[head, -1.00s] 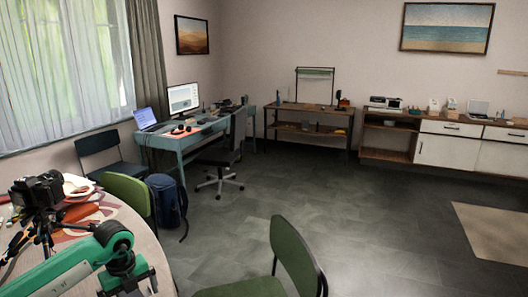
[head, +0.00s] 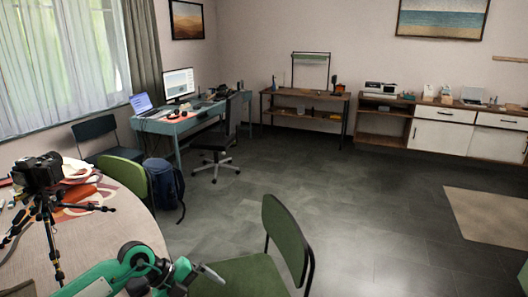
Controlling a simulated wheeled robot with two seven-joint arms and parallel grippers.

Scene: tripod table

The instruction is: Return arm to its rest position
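My green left arm comes in along the bottom left, over the near edge of the round table (head: 112,232). Its gripper (head: 208,275) is low in the picture, just right of the table edge and in front of a green chair. A grey finger part shows there, but whether the gripper is open or shut is unclear. I see nothing held in it. A small green part of my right arm shows at the bottom right edge; its gripper is outside the view. A black camera (head: 38,172) stands on a black tripod (head: 48,222) on the table, apart from my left gripper.
A green chair (head: 285,240) stands close to the right of my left gripper. Another green chair (head: 124,173) and a blue backpack (head: 164,186) are beyond the table. A blue desk (head: 180,125) is farther back. The grey floor (head: 380,210) in the middle is clear.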

